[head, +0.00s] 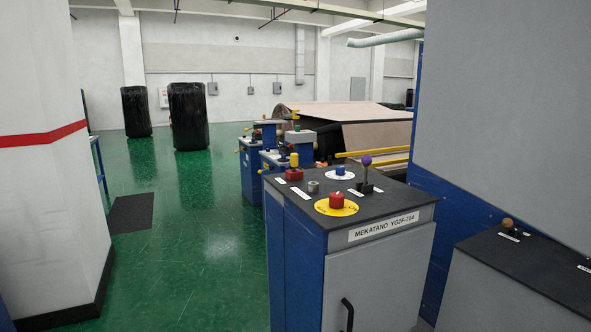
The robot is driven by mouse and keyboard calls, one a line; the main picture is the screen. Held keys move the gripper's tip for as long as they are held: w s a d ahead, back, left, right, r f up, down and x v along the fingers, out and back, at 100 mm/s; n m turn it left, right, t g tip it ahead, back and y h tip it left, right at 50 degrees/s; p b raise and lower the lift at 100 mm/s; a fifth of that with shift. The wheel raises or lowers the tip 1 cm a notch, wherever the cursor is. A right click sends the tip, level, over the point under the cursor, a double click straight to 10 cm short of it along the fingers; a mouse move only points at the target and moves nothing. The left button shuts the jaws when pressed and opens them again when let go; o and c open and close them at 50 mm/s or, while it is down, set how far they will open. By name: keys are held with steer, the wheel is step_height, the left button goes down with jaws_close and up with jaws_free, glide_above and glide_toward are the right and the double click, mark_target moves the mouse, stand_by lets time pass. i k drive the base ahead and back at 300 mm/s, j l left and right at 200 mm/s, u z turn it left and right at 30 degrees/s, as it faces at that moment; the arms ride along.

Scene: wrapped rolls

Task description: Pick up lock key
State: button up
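I cannot make out a lock key for certain at this size. The near blue and grey cabinet (375,285) has a dark top with several controls. A small grey metal cylinder (313,187) sits on the top, left of the middle. A blue knob (340,170) stands on a white disc behind it. A red button (336,201) on a yellow disc is at the front. A lever with a purple ball (367,160) is at the right. My gripper is not in view.
More control cabinets (252,165) stand behind, beside yellow bars (372,152) and a large roll (340,112). Black-wrapped rolls (188,115) stand farther back. A white pillar (45,170) is at the left, a grey panel (510,100) at the right. Green floor (190,240) is open between.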

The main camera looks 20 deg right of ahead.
mark_target(294, 157)
steer(key=i+z, duration=0.1)
steer(key=i, duration=0.35)
steer(key=i+j+z, duration=0.15)
steer(key=i, duration=0.25)
steer(key=i+j, duration=0.3)
steer(key=j, duration=0.2)
